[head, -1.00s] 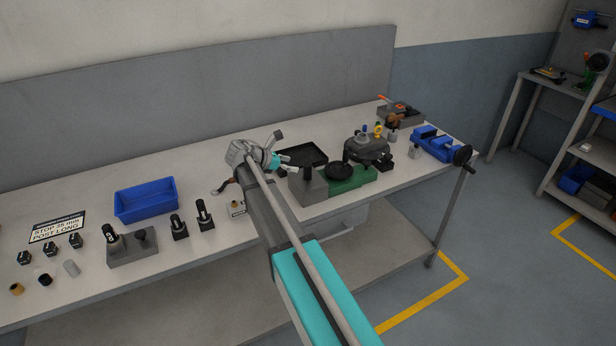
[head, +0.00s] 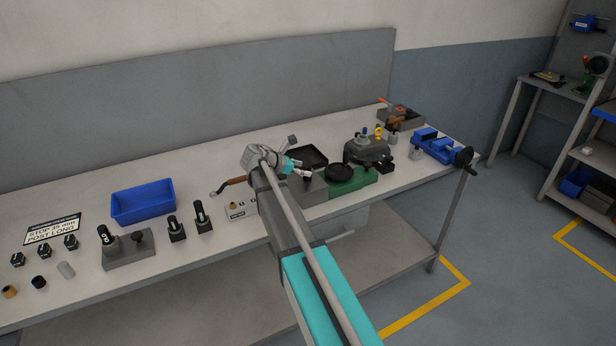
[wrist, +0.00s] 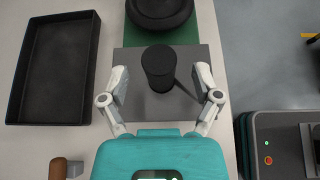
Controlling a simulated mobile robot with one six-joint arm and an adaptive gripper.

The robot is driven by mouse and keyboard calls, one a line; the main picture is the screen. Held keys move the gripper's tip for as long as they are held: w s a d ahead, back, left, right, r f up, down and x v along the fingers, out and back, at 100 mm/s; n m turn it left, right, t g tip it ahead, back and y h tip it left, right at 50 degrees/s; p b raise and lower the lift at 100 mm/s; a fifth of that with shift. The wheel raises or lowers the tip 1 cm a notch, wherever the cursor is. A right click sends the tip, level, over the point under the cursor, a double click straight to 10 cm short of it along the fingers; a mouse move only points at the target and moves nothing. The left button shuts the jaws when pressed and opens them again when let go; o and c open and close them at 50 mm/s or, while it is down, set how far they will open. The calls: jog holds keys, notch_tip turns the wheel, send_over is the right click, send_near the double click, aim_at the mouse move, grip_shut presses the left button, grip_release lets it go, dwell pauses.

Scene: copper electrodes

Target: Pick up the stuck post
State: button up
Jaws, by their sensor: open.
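The black post (wrist: 158,66) stands upright on a grey block (wrist: 188,100) in the wrist view. I take it to be the stuck post. In the head view the grey block (head: 316,190) is at the left end of the green base, and the post there is mostly hidden behind my gripper (head: 298,168). In the wrist view my gripper (wrist: 161,76) is open, with one finger to the left of the post and one to the right. Clear gaps show between the fingers and the post.
A green base (head: 352,182) with a black round dish (head: 340,173) adjoins the block. A black tray (head: 322,156) lies behind it. A brown-handled tool (head: 234,182) and a control box (head: 240,211) are to the left. The blue bin (head: 143,203) stands farther left.

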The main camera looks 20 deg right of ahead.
jog(key=shift+x, duration=1)
grip_shut()
